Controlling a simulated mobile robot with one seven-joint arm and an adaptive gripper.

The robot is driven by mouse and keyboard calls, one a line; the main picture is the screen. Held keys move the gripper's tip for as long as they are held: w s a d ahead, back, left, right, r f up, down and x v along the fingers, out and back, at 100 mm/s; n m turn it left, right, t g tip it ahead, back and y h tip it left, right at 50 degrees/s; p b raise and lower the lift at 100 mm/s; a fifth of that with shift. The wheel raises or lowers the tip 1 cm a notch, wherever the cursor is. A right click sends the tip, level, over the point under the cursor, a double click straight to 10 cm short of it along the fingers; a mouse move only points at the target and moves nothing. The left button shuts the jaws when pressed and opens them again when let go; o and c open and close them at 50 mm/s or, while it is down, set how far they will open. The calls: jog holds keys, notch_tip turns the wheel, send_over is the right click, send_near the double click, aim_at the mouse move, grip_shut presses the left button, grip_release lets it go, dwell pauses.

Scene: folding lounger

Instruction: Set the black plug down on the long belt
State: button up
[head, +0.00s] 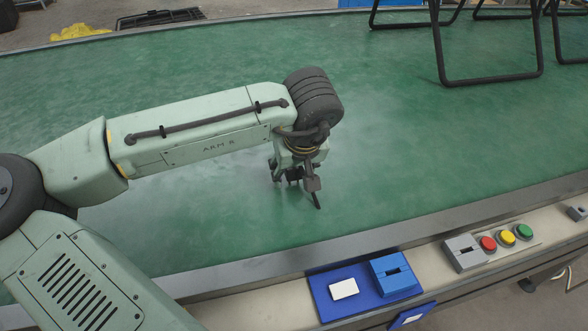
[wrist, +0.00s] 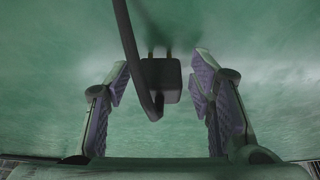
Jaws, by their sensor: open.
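The long belt (head: 400,150) is a wide green surface filling most of the head view; it also forms the background in the wrist view (wrist: 265,70). My gripper (head: 293,180) is low over the belt's near half, pointing down. In the wrist view my gripper (wrist: 160,72) is open, with a purple-padded finger on each side of the black plug (wrist: 165,78). Gaps show between the plug and both pads. Its two prongs point up in that view, and its dark cable (wrist: 128,40) crosses in front. I cannot tell for certain whether the plug touches the belt.
Black tubular lounger legs (head: 490,78) stand on the belt at the far right. Along the near rail are a blue tray (head: 325,305) with a white block, a blue block (head: 394,273), and red, yellow and green buttons (head: 507,239). The belt around my gripper is clear.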

jog(key=shift+s+r, duration=0.1)
jog(key=shift+r, duration=0.35)
jog(key=v, duration=1.1)
jog(key=shift+r, duration=0.25)
jog(key=shift+d, duration=0.15)
